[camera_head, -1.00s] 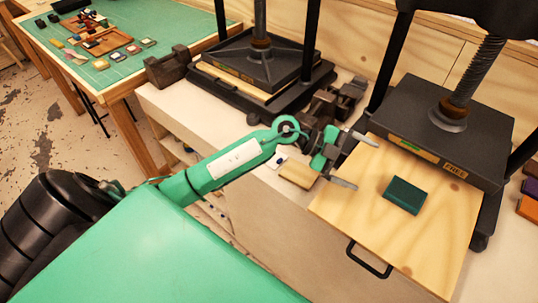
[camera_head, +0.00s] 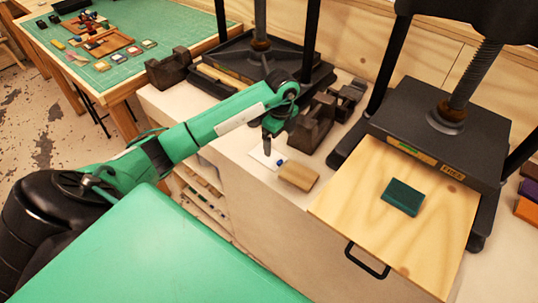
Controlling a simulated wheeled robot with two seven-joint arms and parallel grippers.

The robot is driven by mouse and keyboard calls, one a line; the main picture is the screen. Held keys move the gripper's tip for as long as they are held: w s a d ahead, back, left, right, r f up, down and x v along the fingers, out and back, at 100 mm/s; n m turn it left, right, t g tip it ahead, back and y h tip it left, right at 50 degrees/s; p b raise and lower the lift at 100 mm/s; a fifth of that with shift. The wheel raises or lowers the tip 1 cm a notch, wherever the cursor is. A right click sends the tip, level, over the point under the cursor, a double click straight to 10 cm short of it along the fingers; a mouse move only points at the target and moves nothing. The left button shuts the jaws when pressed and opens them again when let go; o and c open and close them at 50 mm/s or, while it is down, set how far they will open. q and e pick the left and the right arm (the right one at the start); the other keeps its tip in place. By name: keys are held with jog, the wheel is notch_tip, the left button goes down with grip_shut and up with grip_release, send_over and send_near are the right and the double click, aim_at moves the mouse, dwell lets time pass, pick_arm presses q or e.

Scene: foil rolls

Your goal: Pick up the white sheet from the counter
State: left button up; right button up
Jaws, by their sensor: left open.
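The white sheet (camera_head: 261,156) lies flat on the counter (camera_head: 228,153), left of a small wooden block. A small blue spot shows at its right end. My left gripper (camera_head: 267,150) points down over the sheet, its fingertips at or just above the sheet's upper part; I cannot tell whether they touch it. The gripper is seen edge-on and holds nothing that I can see. Part of the sheet is hidden behind the fingers. My right gripper is not in view.
The wooden block (camera_head: 298,175) lies close right of the sheet. Dark metal blocks (camera_head: 313,123) stand behind it. A press with a wooden board (camera_head: 432,223) bearing a dark green book (camera_head: 403,197) is at the right. Another press (camera_head: 237,62) stands behind my arm.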

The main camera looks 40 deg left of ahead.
pick_arm(q)
send_over(279, 160)
jog(key=f+p, duration=0.1)
jog(key=f, duration=0.3)
jog(key=shift+s+f, duration=0.1)
jog(key=shift+s, duration=0.1)
notch_tip(279, 160, down, 5)
jog(key=p, duration=0.2)
jog(key=shift+r+p, duration=0.2)
jog(key=shift+p, duration=0.15)
jog(key=shift+w+f, duration=0.1)
jog(key=shift+f, duration=0.25)
jog(key=c, duration=1)
